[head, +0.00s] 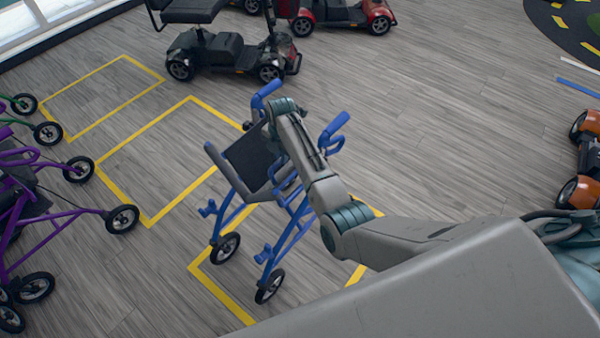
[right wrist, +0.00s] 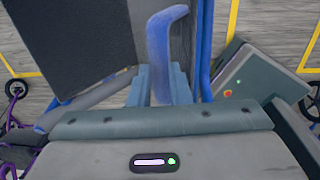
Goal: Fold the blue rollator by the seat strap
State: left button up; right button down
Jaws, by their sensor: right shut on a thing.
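The blue rollator (head: 291,222) stands upright on its wheels in the middle of the head view, with its two blue handles at the top and its side frames apart. Its dark panel (head: 250,158) shows between the frames and fills the upper left of the right wrist view. My right arm covers part of the rollator in the head view and hides the fingertips. In the right wrist view my right gripper (right wrist: 157,88) is shut on the blue seat strap (right wrist: 164,45), which stands up between the fingers. My left gripper is in neither view.
Yellow outlined bays (head: 150,222) mark the wood-look floor. Purple rollators (head: 62,215) stand at the left. A black scooter (head: 225,50) and a red scooter (head: 335,15) stand at the back. Orange wheels (head: 580,192) show at the right edge. The floor at centre right is clear.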

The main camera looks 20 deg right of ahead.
jog(key=w+a, duration=0.1)
jog(key=w+a+r, duration=0.1)
jog(key=w, duration=0.1)
jog(key=w+a+r+b, duration=0.1)
jog(key=shift+w+a, duration=0.1)
jog(key=shift+w, duration=0.1)
jog(key=shift+f, duration=0.1)
jog(key=c, duration=1.7)
grip_release()
jog(key=o, duration=0.4)
jog(key=shift+w+a+f, duration=0.15)
jog(key=shift+f, duration=0.1)
jog(key=shift+c, duration=0.2)
notch_tip(320, 180, up, 11)
jog(key=b, duration=0.1)
jog(key=shift+s+d+b, duration=0.25)
jog(key=shift+d+b, duration=0.1)
jog(key=shift+d, duration=0.05)
jog(key=shift+c, duration=0.5)
